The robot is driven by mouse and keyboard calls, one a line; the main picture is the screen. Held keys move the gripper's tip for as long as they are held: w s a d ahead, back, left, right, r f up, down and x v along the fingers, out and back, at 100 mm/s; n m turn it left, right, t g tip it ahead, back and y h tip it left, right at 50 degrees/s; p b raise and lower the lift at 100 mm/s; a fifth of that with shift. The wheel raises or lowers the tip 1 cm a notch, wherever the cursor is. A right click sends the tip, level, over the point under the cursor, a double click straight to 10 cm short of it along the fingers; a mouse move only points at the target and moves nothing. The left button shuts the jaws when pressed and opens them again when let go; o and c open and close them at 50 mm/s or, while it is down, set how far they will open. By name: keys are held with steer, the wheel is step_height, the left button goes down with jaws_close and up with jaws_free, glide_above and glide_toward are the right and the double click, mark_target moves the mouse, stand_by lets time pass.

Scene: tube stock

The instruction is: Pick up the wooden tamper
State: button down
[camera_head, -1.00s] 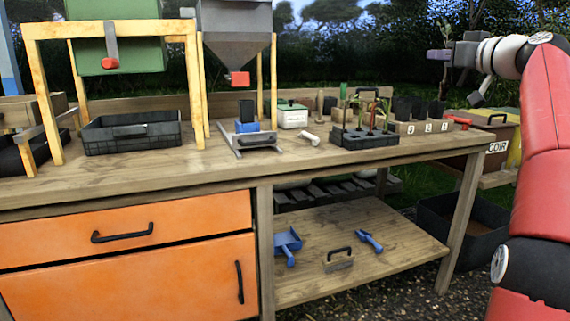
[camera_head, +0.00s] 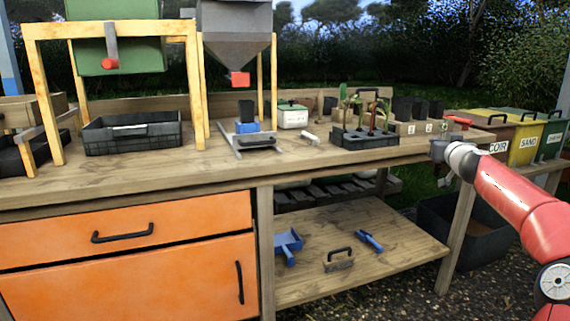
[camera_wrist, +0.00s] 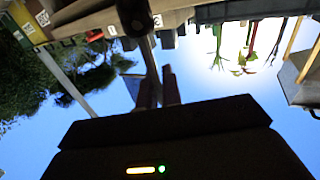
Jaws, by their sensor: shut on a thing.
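A wooden block with a black arched handle (camera_head: 338,264), which fits the wooden tamper, sits on the lower shelf (camera_head: 400,244) between a blue scoop and a blue hand tool. My gripper (camera_head: 440,152) is well to its upper right, near the bench's right end and far from the block. In the wrist view my gripper (camera_wrist: 160,90) is shut on a slim grey thing with a dark rounded end (camera_wrist: 133,14). I cannot tell what this held thing is. The block is not visible in the wrist view.
Blue scoop (camera_head: 288,242) and blue tool (camera_head: 369,240) flank the block. Above are the bench top (camera_head: 215,160) and a seedling tray (camera_head: 362,141). A bench leg (camera_head: 456,240) and dark crate (camera_head: 486,259) stand right of the shelf. The shelf's front is open.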

step_height(320, 180, down, 19)
steer(key=w+m+g+h, duration=0.1)
steer(key=w+m+h, duration=0.1)
steer(key=m+h, duration=0.15)
steer(key=s+a+f+h, duration=0.1)
steer(key=a+f, duration=0.2)
steer(key=f, duration=0.5)
steer(key=s+a+f, duration=0.2)
steer(key=f, duration=0.6)
steer(key=s+a+f+n+y, duration=0.1)
steer(key=s+a+f, duration=0.35)
steer(key=a, duration=0.25)
steer(key=s+a+f+n+y, duration=0.1)
steer(key=s+a+f+y, duration=0.1)
steer(key=s+a+f, duration=0.3)
steer(key=s+a+f+n+t+y, duration=0.1)
steer(key=s+a+n+y, duration=0.1)
steer(key=s+a, duration=0.7)
steer(key=a+y, duration=0.1)
steer(key=a, duration=0.2)
steer(key=shift+s+n, duration=0.35)
steer(key=shift+s, duration=0.05)
